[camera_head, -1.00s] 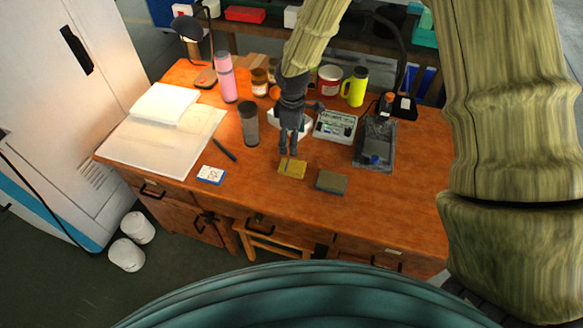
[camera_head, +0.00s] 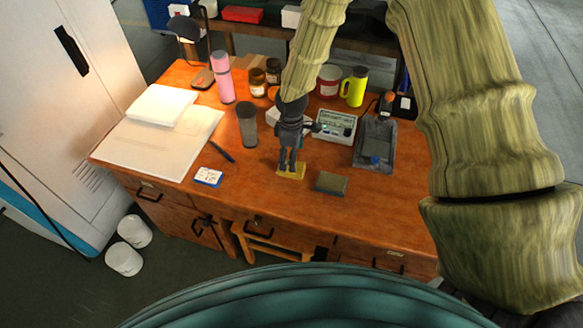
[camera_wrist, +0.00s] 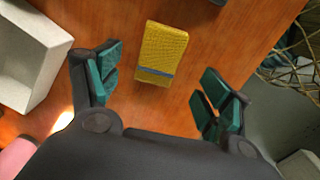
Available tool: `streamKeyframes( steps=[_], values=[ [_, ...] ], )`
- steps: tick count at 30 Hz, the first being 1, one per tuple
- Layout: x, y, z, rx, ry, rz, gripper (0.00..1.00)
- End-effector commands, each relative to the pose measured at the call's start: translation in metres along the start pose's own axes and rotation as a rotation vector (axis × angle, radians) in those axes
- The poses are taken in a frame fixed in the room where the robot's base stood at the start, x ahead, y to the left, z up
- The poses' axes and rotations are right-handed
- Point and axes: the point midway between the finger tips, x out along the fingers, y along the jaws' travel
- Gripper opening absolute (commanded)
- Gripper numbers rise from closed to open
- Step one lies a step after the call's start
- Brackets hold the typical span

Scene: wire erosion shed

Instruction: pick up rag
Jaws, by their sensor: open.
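The rag (camera_head: 292,177) is a small yellow folded cloth lying flat on the wooden desk, near its middle. In the wrist view the rag (camera_wrist: 162,48) shows its woven texture and a blue stripe across it. My gripper (camera_head: 289,168) points down over the rag, and its fingers hide part of it in the head view. In the wrist view my gripper (camera_wrist: 163,72) is open, with one teal-padded finger on each side of the rag and clear space between. Nothing is held. The exact height of the fingertips above the desk is hard to tell.
A grey-green block (camera_head: 331,182) lies just right of the rag. A dark cup (camera_head: 247,125), a pen (camera_head: 221,151) and a blue-white card (camera_head: 208,176) are to the left. The desk front is clear.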

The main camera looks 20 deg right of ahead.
Motion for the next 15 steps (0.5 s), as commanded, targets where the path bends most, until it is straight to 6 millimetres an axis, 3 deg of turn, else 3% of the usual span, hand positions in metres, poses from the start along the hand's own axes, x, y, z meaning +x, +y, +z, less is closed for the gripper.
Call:
streamKeyframes(
  steps=[15],
  values=[
    [0.037, 0.001, -0.001, -0.002, -0.001, -0.001, 0.79]
  ],
)
